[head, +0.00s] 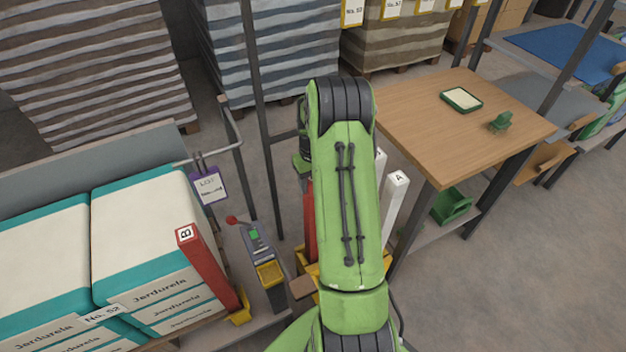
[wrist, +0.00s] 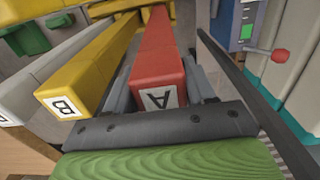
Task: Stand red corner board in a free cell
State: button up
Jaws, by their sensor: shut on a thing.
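In the wrist view a red corner board (wrist: 160,52) with an A on its end face is between the two jaws of my gripper (wrist: 158,80), which is shut on it. It also shows as a narrow red strip left of my arm in the head view (head: 309,215). Its far end reaches toward a yellow holder (head: 303,262); whether it is inside a cell cannot be told. A yellow board (wrist: 90,80) marked B is beside it on the left. Another red board (head: 208,270), marked B, leans against the sacks in the head view. My arm hides most of the holder.
White boards (head: 394,200), one marked A, stand right of my arm. Left are stacked sacks (head: 150,240) and a grey device (head: 262,255) with a red-knobbed lever. A wooden table (head: 440,130) is at right, with dark posts nearby. Open floor lies at lower right.

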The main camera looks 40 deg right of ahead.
jog(key=o, duration=1.2)
jog(key=shift+f, duration=0.1)
jog(key=shift+o, duration=0.2)
notch_tip(320, 180, up, 16)
jog(key=p, duration=0.3)
jog(key=shift+p, duration=0.3)
jog(key=shift+f, duration=0.15)
